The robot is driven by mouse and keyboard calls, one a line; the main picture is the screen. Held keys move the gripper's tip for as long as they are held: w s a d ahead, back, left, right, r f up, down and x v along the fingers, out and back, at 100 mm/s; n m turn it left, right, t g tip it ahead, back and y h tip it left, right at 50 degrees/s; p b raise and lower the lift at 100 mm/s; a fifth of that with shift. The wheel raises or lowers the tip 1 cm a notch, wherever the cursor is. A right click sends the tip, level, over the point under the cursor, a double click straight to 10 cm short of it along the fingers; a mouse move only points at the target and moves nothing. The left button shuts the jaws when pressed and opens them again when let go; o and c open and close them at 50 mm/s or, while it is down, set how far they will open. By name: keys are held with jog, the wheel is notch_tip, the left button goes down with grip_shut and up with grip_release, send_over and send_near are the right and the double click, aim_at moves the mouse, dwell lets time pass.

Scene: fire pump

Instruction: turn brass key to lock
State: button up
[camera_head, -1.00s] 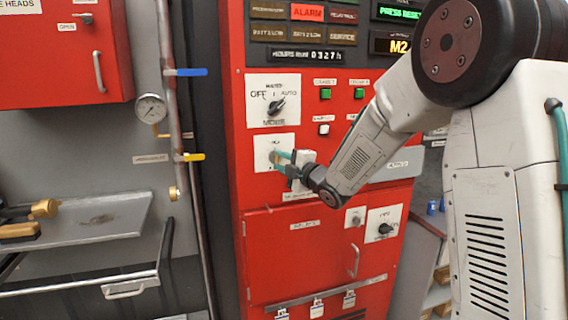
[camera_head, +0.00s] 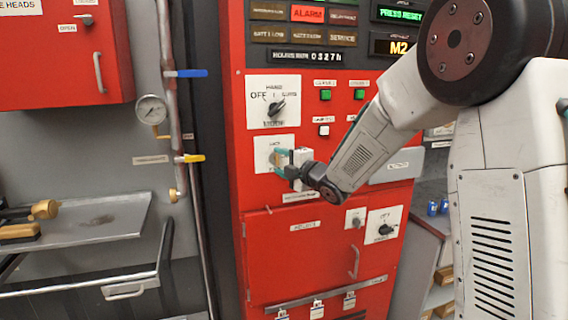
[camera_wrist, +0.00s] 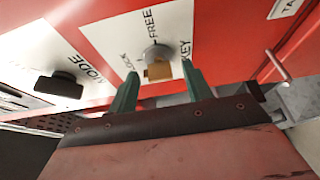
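The brass key (camera_wrist: 160,71) sits in a round grey lock (camera_wrist: 156,52) on a white plate marked LOCK, FREE and KEY in the wrist view. The same white plate (camera_head: 262,141) shows on the red cabinet in the head view, where the key is mostly hidden behind my fingers. My gripper (camera_wrist: 160,70) has its two green fingers apart, one on each side of the key. I see gaps between the fingers and the key, so it is not gripped. In the head view my gripper (camera_head: 279,160) is close in front of the plate.
A mode knob (camera_head: 276,107) is on a plate above and also shows at left in the wrist view (camera_wrist: 60,84). Green buttons (camera_head: 325,94) and a white button (camera_head: 324,131) are close by. A lower door has a handle (camera_head: 354,261). Pipes with valve levers stand left.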

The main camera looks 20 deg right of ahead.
jog(key=v, duration=0.7)
jog(key=shift+s, duration=0.4)
jog(key=shift+d, duration=0.15)
jog(key=s+d+f+m+g+h, duration=0.1)
jog(key=d+f+m+g+h, duration=0.2)
jog(key=d+f+m+h, duration=0.35)
jog(key=s+d+f+m+g+h, duration=0.25)
jog(key=s+f+m+g, duration=0.2)
jog(key=s+m, duration=0.45)
jog(key=s+a+r+m+g, duration=0.2)
jog(key=s+a, duration=0.1)
jog(key=s, duration=0.7)
jog(key=s+a+r+m+g+y, duration=0.1)
jog(key=s+a+r+m+g, duration=0.1)
jog(key=s, duration=0.8)
jog(key=s+a+r+m+g+y, duration=0.1)
jog(key=s+a+r+m+g, duration=0.1)
jog(key=s, duration=0.9)
jog(key=a+m+g, duration=0.1)
jog(key=a, duration=0.1)
jog(key=shift+a+g, duration=0.3)
jog(key=shift+g, duration=0.05)
